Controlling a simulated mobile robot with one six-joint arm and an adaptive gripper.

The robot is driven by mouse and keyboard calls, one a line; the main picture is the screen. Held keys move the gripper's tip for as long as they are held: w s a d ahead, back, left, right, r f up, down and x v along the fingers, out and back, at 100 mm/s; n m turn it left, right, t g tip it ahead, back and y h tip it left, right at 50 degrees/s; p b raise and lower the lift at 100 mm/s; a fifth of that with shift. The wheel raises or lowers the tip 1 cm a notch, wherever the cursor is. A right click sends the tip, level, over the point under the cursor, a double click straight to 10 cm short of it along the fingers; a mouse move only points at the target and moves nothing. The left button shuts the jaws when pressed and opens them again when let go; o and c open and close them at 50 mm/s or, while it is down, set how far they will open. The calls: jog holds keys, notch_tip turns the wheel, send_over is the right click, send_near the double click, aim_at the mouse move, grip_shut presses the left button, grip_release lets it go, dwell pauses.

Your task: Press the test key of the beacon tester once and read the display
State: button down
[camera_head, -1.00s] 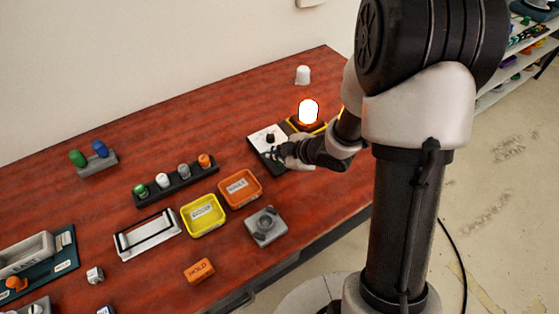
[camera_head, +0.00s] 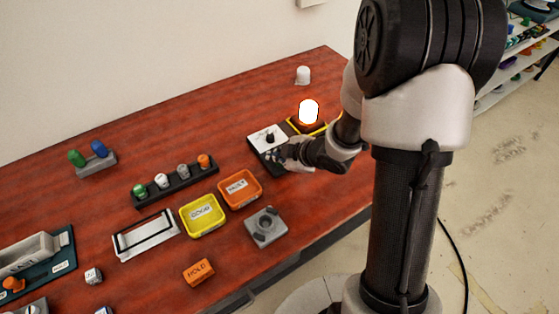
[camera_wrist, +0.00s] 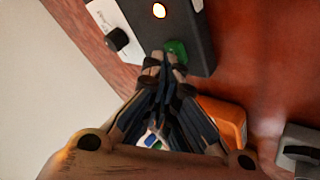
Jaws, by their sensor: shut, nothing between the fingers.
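The beacon tester (camera_head: 256,139) is a dark box with a white panel and a black knob (camera_head: 270,137), at the right of the table. In the wrist view its dark face (camera_wrist: 190,20) shows a small lit lamp (camera_wrist: 159,11) and a green key (camera_wrist: 177,49). My gripper (camera_wrist: 165,62) is shut and empty, its tips at the green key; I cannot tell whether they press it. In the head view my gripper (camera_head: 279,153) covers the tester's near part. A beacon (camera_head: 308,111) glows white-orange behind the tester. No display can be read.
An orange tray (camera_head: 258,200) and a yellow tray (camera_head: 203,231) lie left of the tester. A grey fixture (camera_head: 266,227) and an orange HOLD block (camera_head: 198,272) are near the front edge. A rack of coloured caps (camera_head: 176,183) stands further left. A white cap (camera_head: 303,75) stands behind.

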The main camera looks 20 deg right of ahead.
aim_at(278, 164)
dwell(0.3)
jog(key=shift+r+p, duration=0.85)
jog(key=shift+p, duration=0.05)
jog(key=shift+r, duration=0.1)
notch_tip(278, 164, up, 5)
jog(key=p, duration=0.4)
jog(key=shift+p, duration=0.35)
